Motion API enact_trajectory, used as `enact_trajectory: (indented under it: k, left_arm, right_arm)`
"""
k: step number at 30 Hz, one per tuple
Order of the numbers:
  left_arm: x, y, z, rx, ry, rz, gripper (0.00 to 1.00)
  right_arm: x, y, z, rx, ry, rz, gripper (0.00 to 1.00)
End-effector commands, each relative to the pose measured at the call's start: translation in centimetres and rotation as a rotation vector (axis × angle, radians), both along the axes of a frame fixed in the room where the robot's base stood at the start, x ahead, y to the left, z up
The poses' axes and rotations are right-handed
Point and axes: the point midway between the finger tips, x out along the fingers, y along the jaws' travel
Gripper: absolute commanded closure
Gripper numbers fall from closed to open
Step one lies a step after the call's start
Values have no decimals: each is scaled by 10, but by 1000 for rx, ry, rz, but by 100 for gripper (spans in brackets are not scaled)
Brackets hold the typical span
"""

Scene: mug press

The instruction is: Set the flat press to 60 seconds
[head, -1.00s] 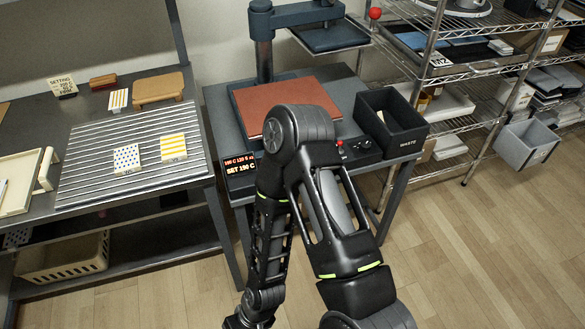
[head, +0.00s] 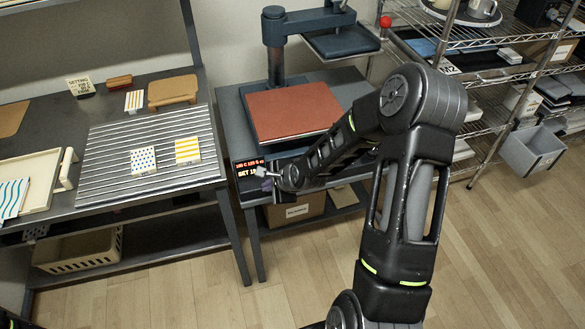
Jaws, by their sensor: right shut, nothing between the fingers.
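The flat press stands on a grey stand, with a red-brown lower pad (head: 292,110) and a dark upper plate (head: 342,42) swung off to the back right. A red ball (head: 385,21) shows beside that plate. The press display (head: 247,168) at the stand's front left has small orange figures above a line starting "SET 1"; the rest is covered by my gripper and the top figures are too small to read surely. My right gripper (head: 265,177) is shut and empty in front of the display's right part. My arm hides the control knobs. My left gripper is not in view.
The left table holds a ribbed metal rack (head: 105,170) with two patterned pieces, a cream tray (head: 35,180), a wooden stool-like block (head: 172,90) and a settings card (head: 80,86). A wire shelf (head: 470,130) stands at right. The floor in front is clear.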

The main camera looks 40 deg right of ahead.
Motion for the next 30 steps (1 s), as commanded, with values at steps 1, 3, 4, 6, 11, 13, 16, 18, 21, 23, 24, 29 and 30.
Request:
enact_trajectory:
  k: [1, 3, 4, 6, 11, 13, 16, 18, 21, 23, 24, 29, 30]
  left_arm:
    - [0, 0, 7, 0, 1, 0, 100]
    - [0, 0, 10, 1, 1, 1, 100]
    - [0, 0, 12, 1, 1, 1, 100]
    - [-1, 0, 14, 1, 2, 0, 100]
    - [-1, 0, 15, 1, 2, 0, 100]
    - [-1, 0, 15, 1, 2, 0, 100]
    - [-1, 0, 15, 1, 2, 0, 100]
    - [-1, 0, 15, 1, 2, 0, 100]
    - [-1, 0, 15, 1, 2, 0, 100]
    - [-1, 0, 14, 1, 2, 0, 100]
    - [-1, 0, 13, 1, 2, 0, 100]
    - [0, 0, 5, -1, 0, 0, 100]
    - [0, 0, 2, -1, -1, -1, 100]
  right_arm:
    - [7, -26, 23, 28, -25, -96, 100]
    - [13, -53, 45, 77, -53, -216, 100]
    - [15, -63, 53, 94, -65, -259, 100]
    - [18, -81, 68, 129, -88, -339, 100]
    - [20, -103, 86, 176, -115, -437, 100]
    - [21, -105, 88, 183, -119, -448, 100]
    - [21, -105, 88, 184, -120, -450, 100]
    - [21, -105, 87, 184, -119, -449, 100]
    - [21, -105, 87, 183, -119, -448, 100]
    - [21, -105, 86, 183, -119, -448, 100]
    - [21, -105, 85, 184, -119, -448, 100]
    - [21, -104, 75, 183, -119, -446, 100]
    - [21, -104, 71, 183, -119, -446, 100]
